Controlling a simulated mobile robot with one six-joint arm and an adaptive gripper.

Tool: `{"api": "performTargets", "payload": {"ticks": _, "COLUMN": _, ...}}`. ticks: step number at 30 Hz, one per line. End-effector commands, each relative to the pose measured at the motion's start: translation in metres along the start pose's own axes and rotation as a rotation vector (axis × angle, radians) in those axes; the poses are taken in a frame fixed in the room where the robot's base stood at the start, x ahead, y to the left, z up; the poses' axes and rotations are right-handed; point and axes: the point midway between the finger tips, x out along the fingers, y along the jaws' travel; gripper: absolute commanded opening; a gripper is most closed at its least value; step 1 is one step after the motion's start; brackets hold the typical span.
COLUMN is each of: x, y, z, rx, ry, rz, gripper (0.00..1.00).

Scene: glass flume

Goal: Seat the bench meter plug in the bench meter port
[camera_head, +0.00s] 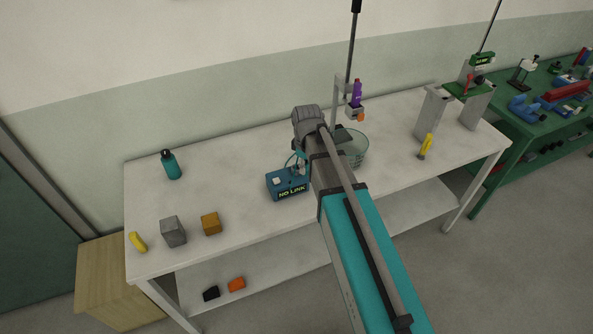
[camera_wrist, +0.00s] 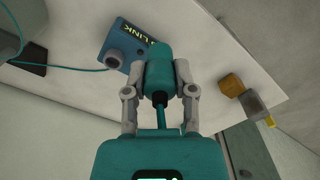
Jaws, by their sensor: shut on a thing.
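The bench meter is a blue box (camera_head: 288,184) on the white bench, with a lit display reading "NO LINK". In the wrist view the box (camera_wrist: 128,40) shows a round grey port (camera_wrist: 114,59) on its face. My gripper (camera_wrist: 159,75) is shut on the teal bench meter plug (camera_wrist: 160,62), whose black collar and cable point back toward my palm. The plug is beside the port in the wrist view, overlapping the box's edge; its front end and distance to the box cannot be told. In the head view my gripper (camera_head: 300,163) is just above the box, partly hidden.
A glass bowl (camera_head: 353,147) stands behind my arm. A teal bottle (camera_head: 170,164), grey block (camera_head: 173,231), orange block (camera_head: 211,223) and yellow piece (camera_head: 138,242) are on the left. A teal cable (camera_wrist: 65,69) runs left of the box.

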Motion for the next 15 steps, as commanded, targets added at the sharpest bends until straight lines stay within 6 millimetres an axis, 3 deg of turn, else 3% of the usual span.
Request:
{"api": "performTargets", "payload": {"ticks": 8, "x": 0.005, "y": 0.007, "z": -0.006, "rx": 0.0, "ry": 0.0, "rz": 0.0, "gripper": 0.0}}
{"api": "performTargets", "payload": {"ticks": 15, "x": 0.022, "y": 0.034, "z": -0.029, "rx": 0.0, "ry": 0.0, "rz": 0.0, "gripper": 0.0}}
